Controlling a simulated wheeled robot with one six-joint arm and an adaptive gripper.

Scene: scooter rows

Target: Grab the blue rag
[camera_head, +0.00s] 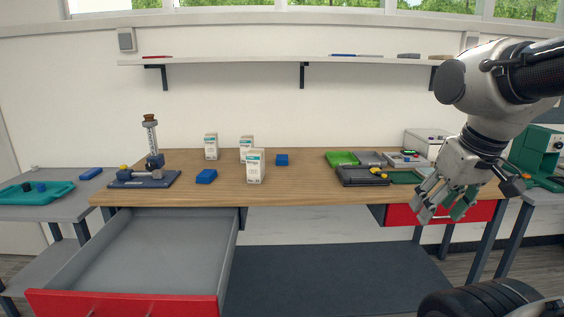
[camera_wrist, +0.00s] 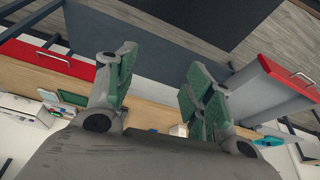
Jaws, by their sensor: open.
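My gripper (camera_head: 443,207) is open and empty, in front of the right part of the wooden workbench (camera_head: 310,192). Its two green-padded fingers also show spread apart in the wrist view (camera_wrist: 162,80). Another blue piece (camera_head: 90,173) lies on the grey side table at the left. All are well away from my gripper. They are too small to tell which is a rag.
A grey drawer with a red front (camera_head: 125,305) stands open at left. A closed red drawer (camera_head: 400,215) is near my gripper. White cartons (camera_head: 256,166) and a clamp-like device (camera_head: 150,172) stand on the bench. Green and dark trays (camera_head: 341,158) lie at right. A shelf (camera_head: 230,60) runs above.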

